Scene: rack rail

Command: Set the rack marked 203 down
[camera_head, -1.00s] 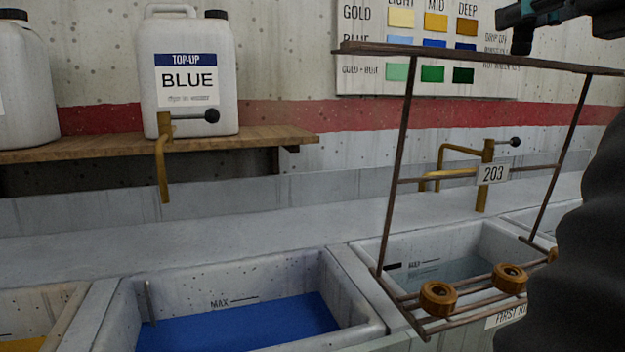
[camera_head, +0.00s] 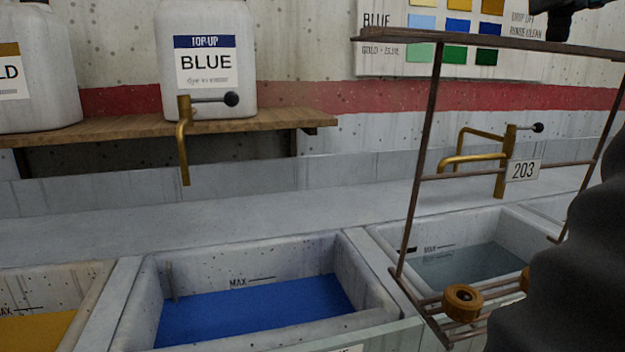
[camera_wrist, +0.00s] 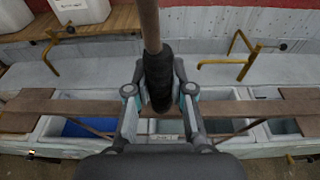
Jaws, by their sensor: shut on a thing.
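The rack marked 203 (camera_head: 432,130) is a tall, thin brown metal frame with a white 203 tag (camera_head: 523,171) on its crossbar. It hangs upright at the right of the head view, overlapping the clear-liquid basin. A round wooden piece (camera_head: 463,299) sits on its bottom bars; my dark arm hides its lower right. My gripper (camera_wrist: 160,88) is shut on a dark grip on a brown rod in the wrist view. Wide brown bars (camera_wrist: 65,107) cross there on both sides. In the head view only a bit of my gripper shows, above the rack's top bar.
A basin of blue liquid (camera_head: 255,310) lies left of the clear-liquid basin (camera_head: 470,265), with a yellow one (camera_head: 35,332) at far left. Brass taps (camera_head: 183,140) (camera_head: 503,160) stand behind. A wooden shelf (camera_head: 250,122) holds white jugs (camera_head: 205,30). The ledge between is clear.

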